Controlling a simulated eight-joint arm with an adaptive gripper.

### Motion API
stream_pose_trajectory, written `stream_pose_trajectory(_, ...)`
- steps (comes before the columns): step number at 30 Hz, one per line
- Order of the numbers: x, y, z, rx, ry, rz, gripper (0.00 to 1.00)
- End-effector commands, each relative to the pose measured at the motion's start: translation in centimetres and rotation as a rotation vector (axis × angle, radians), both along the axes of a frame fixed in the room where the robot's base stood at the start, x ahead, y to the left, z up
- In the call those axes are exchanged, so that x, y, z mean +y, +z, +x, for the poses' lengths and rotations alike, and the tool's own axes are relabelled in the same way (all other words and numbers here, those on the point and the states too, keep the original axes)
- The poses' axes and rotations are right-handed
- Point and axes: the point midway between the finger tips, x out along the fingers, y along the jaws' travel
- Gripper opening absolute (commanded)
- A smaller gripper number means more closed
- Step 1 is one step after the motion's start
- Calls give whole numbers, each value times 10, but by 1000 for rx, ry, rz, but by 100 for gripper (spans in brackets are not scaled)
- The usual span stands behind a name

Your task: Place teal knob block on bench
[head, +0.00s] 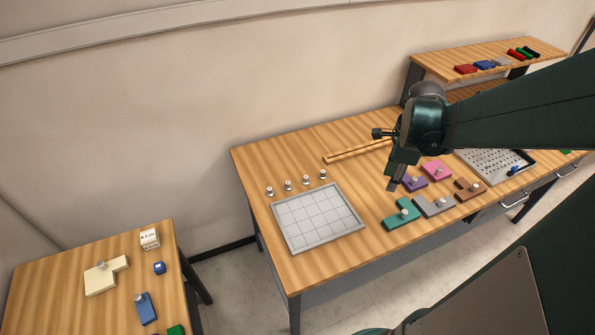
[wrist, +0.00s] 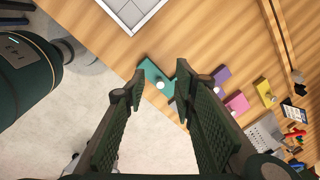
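The teal knob block (head: 397,217) lies flat on the wooden bench (head: 352,178), near its front edge, with a pale round knob on top. In the wrist view the teal block (wrist: 152,72) shows beyond my fingers, its knob between them in the picture. My gripper (head: 393,186) is above the bench, up and slightly left of the teal block in the head view, and apart from it. In the wrist view my gripper (wrist: 160,75) is open, with nothing between its fingers.
A grey block (head: 433,207) sits close to the teal block's right. Purple (head: 413,184), pink (head: 437,171) and brown (head: 470,190) knob blocks lie beyond. A grid tray (head: 277,232) is at left, with several small knobs behind it. Bare wood separates tray and blocks.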

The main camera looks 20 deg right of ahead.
Motion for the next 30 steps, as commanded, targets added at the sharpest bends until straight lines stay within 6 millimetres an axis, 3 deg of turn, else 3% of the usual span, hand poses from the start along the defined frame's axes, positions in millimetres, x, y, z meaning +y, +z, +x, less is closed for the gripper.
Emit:
stream_pose_trajectory(15,111,53,23,-88,783,-188,27)
stream_pose_trajectory(30,212,90,16,-151,1510,-438,27)
